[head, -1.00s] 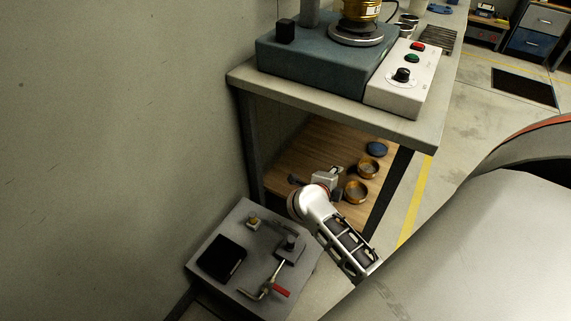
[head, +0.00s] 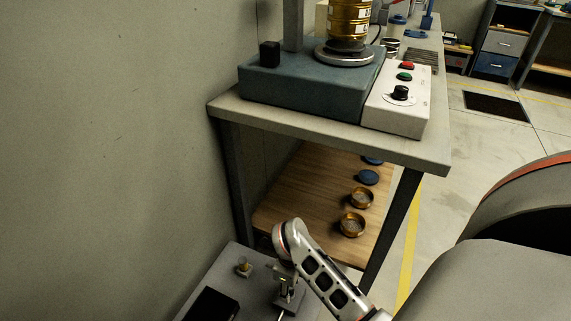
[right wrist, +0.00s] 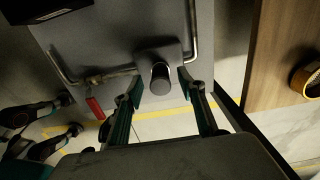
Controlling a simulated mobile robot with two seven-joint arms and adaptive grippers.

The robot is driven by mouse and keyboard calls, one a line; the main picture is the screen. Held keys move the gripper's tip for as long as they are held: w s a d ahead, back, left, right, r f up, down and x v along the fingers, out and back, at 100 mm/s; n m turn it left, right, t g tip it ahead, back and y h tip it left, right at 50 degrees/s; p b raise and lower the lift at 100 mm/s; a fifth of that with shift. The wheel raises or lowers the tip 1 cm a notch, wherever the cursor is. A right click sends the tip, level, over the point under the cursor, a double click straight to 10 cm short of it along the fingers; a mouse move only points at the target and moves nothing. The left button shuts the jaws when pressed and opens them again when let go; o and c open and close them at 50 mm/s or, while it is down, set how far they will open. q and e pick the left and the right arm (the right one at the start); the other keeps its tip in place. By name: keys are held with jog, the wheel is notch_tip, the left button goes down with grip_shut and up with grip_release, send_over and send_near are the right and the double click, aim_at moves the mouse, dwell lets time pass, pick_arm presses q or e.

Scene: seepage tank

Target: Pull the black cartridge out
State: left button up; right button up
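The black cartridge, a short upright cylinder (right wrist: 160,78), stands on a small plate on the grey tank lid (right wrist: 110,35). My right gripper (right wrist: 160,84) is open, with one finger on each side of the cylinder and visible gaps between. In the head view the right wrist hangs over the tank lid (head: 245,258), and the cartridge is hard to make out there. My left gripper (right wrist: 74,115) shows at the left edge of the right wrist view, open and empty, and is not in the head view.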

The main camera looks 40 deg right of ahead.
jog(key=shift+f, duration=0.75)
pick_arm(q)
jog(key=shift+w+d+r, duration=0.35)
jog(key=shift+w+r, duration=0.1)
jog(key=shift+r, duration=0.25)
pick_arm(e)
grip_shut()
jog(key=c, duration=0.8)
grip_release()
grip_shut()
pick_arm(q)
jog(key=shift+s+f, duration=0.25)
jog(key=shift+f, duration=0.2)
jog(key=shift+w+r, duration=0.2)
jog(key=shift+r, duration=0.15)
jog(key=shift+r, duration=0.25)
pick_arm(e)
jog(key=shift+r, duration=0.3)
